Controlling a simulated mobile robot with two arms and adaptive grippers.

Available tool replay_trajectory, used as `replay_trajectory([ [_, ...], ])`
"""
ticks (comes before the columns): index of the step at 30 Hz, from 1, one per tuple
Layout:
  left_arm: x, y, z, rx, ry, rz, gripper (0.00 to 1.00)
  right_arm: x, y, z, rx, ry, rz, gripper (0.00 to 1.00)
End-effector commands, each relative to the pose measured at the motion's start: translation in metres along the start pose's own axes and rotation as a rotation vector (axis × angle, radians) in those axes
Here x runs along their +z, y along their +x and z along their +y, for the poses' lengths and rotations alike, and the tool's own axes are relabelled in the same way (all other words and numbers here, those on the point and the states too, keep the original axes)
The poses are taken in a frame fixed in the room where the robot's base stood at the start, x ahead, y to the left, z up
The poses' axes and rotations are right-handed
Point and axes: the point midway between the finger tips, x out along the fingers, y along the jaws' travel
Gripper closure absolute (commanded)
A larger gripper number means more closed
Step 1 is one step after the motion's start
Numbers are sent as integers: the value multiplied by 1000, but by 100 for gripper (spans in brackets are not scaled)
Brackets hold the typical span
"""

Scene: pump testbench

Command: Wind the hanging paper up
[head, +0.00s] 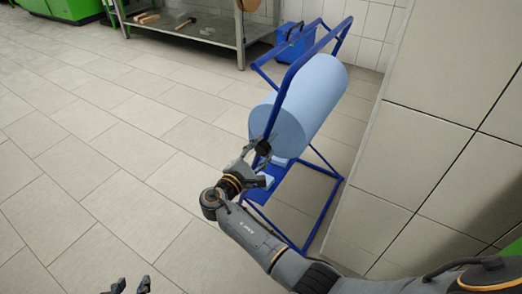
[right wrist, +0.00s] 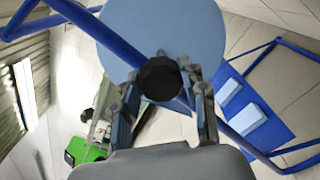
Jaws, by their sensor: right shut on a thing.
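A large light-blue paper roll (head: 312,100) sits in a blue tube-frame stand (head: 283,95); its round end face (right wrist: 165,30) fills the top of the right wrist view. My right gripper (head: 262,150) is at the near end of the roll. In the right wrist view its fingers (right wrist: 162,92) are shut on a round black knob (right wrist: 160,78) in front of the end face. No hanging length of paper can be clearly made out. My left gripper (head: 130,287) shows only its fingertips at the bottom edge, apart and empty.
Light-blue pieces (right wrist: 247,118) lie on the stand's lower blue plate (right wrist: 262,142). A tiled wall (head: 430,130) stands close on the right. A metal bench (head: 205,30) and a blue box (head: 294,42) are at the back. The floor to the left is clear.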

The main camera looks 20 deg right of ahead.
Motion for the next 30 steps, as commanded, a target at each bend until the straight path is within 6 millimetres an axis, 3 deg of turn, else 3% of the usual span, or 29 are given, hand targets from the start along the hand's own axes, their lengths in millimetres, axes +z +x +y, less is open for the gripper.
replay_trajectory([
  [3, 0, 0, 0, 0, 0, 0, 60, 1, 1, 1, 1, 0, -2, 100],
  [4, 0, 0, 0, 0, 0, -1, 60, 1, 1, 1, 1, 0, -2, 55],
  [7, 0, 0, 0, 0, 0, -1, 60, 1, 1, 1, 1, 0, -2, 35],
  [19, 0, 0, 0, 1, 0, -2, 60, 4, 0, 4, 0, 0, -1, 34],
  [30, 0, 0, 0, 0, 0, -2, 60, 50, 0, 53, 3, 6, -2, 34],
])
